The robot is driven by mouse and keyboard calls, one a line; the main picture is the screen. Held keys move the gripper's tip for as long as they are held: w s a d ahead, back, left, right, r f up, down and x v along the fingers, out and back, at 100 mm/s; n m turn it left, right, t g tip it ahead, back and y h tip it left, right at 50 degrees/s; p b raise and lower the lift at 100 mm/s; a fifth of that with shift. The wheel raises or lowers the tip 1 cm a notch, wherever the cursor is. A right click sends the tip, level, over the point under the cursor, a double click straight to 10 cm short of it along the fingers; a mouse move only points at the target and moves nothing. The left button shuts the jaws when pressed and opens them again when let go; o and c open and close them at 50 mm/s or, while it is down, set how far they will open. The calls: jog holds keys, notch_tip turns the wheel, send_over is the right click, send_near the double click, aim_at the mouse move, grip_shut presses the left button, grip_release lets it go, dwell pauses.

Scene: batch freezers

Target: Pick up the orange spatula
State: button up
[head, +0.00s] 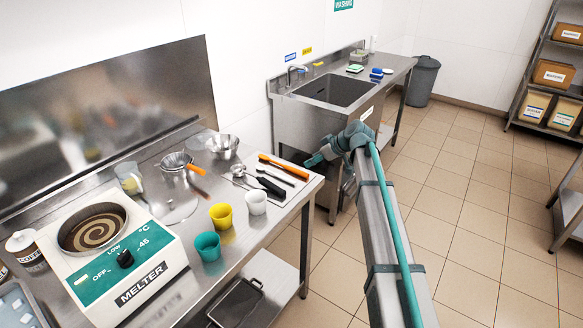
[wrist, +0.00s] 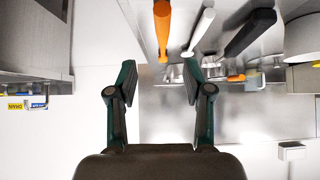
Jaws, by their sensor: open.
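The orange spatula (head: 283,166) lies on a pale mat (head: 293,186) near the right end of the steel worktable, along the mat's far edge. In the wrist view, its long orange handle (wrist: 162,28) hangs down from the top edge, between and beyond my fingers. My gripper (head: 312,161) is just past the table's right end, pointing back at the mat. In the wrist view my gripper (wrist: 158,75) is open, with nothing between its fingers. The spatula is apart from both fingers.
Beside the spatula lie a white-handled tool (wrist: 203,30) and a black-handled tool (wrist: 250,34). White (head: 256,202), yellow (head: 221,215) and teal (head: 207,246) cups stand near the front edge. A melter (head: 115,250) is at left; a sink (head: 333,91) stands behind my gripper.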

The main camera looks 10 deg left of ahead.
aim_at(297, 170)
jog(key=p+x, duration=0.1)
jog(key=x, duration=0.4)
jog(key=shift+w+a+f+p, duration=0.1)
jog(key=shift+a+f+p, duration=0.2)
jog(key=shift+a+p, duration=0.25)
jog(key=p+x, duration=0.1)
jog(key=x, duration=0.3)
jog(key=shift+p, duration=0.3)
grip_shut()
